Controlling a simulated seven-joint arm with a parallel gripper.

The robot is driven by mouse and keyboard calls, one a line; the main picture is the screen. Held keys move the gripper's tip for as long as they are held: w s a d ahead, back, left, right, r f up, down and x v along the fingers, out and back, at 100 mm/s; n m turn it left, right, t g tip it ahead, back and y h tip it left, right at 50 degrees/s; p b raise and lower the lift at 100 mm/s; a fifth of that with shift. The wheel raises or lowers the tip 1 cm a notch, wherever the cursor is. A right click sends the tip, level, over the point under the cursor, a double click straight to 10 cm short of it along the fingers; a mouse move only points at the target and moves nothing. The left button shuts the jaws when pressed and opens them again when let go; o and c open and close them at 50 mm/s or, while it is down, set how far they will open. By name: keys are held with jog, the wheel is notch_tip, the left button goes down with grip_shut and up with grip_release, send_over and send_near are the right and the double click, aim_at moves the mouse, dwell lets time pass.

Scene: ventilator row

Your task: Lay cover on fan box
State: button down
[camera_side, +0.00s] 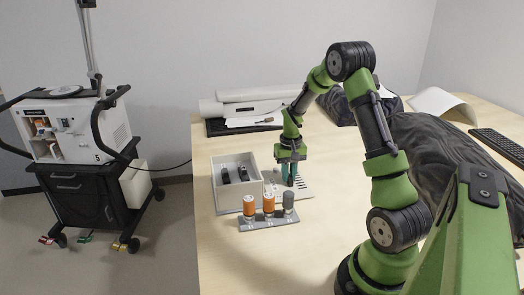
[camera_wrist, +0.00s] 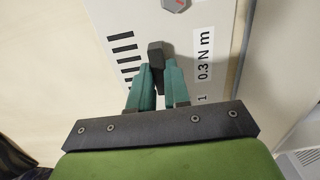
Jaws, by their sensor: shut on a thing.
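The cover is a flat white plate (camera_side: 304,189) with dark slots, to the right of the box in the side view. In the wrist view the cover (camera_wrist: 128,18) shows black slots, a "0.3 N m" label and a dark upright knob (camera_wrist: 156,54). My gripper (camera_side: 289,181) points down over the cover; in the wrist view its teal fingers (camera_wrist: 157,84) are shut on the knob. I cannot tell whether the cover touches the table. The fan box (camera_side: 228,204) is white and open-topped, with two dark parts inside.
A grey holder (camera_side: 262,225) with two orange-topped pieces and one grey piece stands in front of the box. Rolled paper (camera_side: 240,107) and a dark tray lie behind. Dark cloth (camera_side: 425,150) and a keyboard (camera_side: 498,146) lie right. A ventilator cart (camera_side: 80,190) stands left.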

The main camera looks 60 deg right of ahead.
jog(key=shift+r, duration=0.15)
jog(key=shift+r, duration=1)
notch_tip(320, 180, up, 19)
jog(key=w+a, duration=1.2)
notch_tip(320, 180, down, 10)
jog(key=shift+s+d+r, duration=0.15)
jog(key=shift+s+d, duration=0.1)
jog(key=shift+f, duration=1.05)
dwell(1.8)
